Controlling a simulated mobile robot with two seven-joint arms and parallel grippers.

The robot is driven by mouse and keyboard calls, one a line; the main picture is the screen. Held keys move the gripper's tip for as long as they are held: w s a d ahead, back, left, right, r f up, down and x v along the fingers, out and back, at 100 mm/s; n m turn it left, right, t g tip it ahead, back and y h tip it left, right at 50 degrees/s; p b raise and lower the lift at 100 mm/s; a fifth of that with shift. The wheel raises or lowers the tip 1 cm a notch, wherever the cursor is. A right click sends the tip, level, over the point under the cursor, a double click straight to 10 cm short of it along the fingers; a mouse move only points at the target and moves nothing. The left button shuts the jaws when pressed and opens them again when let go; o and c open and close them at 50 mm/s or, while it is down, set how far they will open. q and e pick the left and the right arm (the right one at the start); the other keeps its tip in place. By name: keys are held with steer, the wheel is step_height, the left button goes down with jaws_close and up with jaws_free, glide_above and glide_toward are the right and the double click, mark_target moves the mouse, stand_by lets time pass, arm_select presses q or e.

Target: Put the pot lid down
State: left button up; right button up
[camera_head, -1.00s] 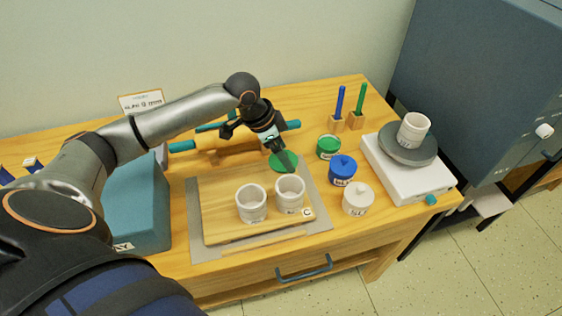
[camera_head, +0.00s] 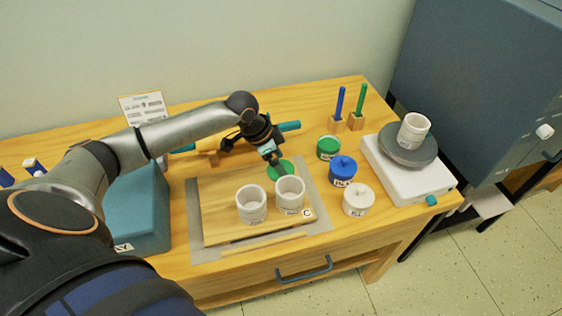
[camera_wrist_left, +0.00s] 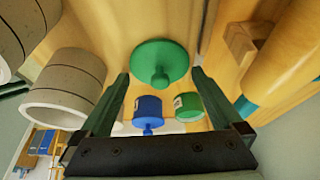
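The green pot lid (camera_head: 280,170) lies flat, knob up, at the back right of the wooden board (camera_head: 226,219). It also shows in the left wrist view (camera_wrist_left: 160,62), its round knob facing the camera. My left gripper (camera_head: 271,157) is just above and behind the lid in the head view. In the left wrist view its two fingers (camera_wrist_left: 158,76) are spread wide, with the knob between them and gaps on both sides. The green pot (camera_head: 328,148) stands apart on the table to the right, and no knob shows on it. My right gripper is out of view.
Two white cups (camera_head: 251,204) (camera_head: 290,195) stand on the board close in front of the lid. Blue (camera_head: 342,170) and white (camera_head: 358,199) lidded pots stand to the right, before a scale (camera_head: 408,172) bearing a cup. A rolling pin (camera_head: 289,126) lies behind the gripper.

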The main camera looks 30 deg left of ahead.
arm_select(q)
steer(key=v, duration=1.2)
steer(key=shift+p, duration=0.45)
